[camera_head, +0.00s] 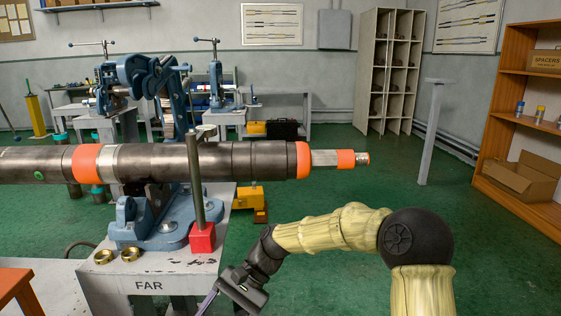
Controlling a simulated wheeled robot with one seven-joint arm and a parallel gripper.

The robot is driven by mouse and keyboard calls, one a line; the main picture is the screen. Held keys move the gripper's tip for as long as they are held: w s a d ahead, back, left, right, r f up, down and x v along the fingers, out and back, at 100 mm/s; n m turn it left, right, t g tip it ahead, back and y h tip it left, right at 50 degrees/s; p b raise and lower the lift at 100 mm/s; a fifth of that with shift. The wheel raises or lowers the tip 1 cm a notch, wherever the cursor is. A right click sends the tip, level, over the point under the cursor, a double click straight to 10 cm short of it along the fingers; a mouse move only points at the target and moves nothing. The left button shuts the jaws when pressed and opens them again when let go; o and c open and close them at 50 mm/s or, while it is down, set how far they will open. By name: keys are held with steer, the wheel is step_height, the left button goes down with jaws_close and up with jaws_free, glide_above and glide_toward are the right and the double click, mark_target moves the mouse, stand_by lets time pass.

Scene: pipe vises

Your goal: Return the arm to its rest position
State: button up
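My arm (345,228) shows at the lower right, with pale yellow ribbed covers and a round black joint (414,237). It bends left from that joint toward the stand marked FAR. My gripper (228,292) is black and hangs at the lower left end of the arm, in front of the stand's right side. Its tips run down to the bottom edge of the picture. I see nothing clearly held, and I cannot tell whether the fingers are apart.
A long dark pipe (220,162) with orange bands lies across a blue vise (160,222) on the FAR stand (150,266). A red block (201,238) with an upright rod and brass rings (104,256) sit there too. An orange shelf (530,140) stands right. Green floor is clear at right.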

steer(key=s+d+r+n+t+h+p, duration=0.1)
steer(key=s+d+t+h+p, duration=0.2)
steer(key=d, duration=0.6)
steer(key=s+d+r+n+t+h+p, duration=0.1)
steer(key=s+d+t+h+p, duration=0.15)
steer(key=d, duration=0.75)
steer(key=s+d+r+t+h+p, duration=0.2)
steer(key=s+d+t, duration=0.15)
steer(key=d, duration=0.55)
steer(key=w+p+v, duration=0.3)
steer(key=p+v, duration=0.9)
steer(key=w+r+p+v, duration=0.1)
steer(key=w+p+v, duration=0.1)
steer(key=p+v, duration=1)
steer(key=w+r+p+v, duration=0.1)
steer(key=w+p+v, duration=0.2)
steer(key=p+v, duration=0.9)
steer(key=shift+w+r+p, duration=0.2)
steer(key=shift+w+p, duration=0.25)
steer(key=shift+p, duration=0.4)
steer(key=shift+a+f, duration=0.1)
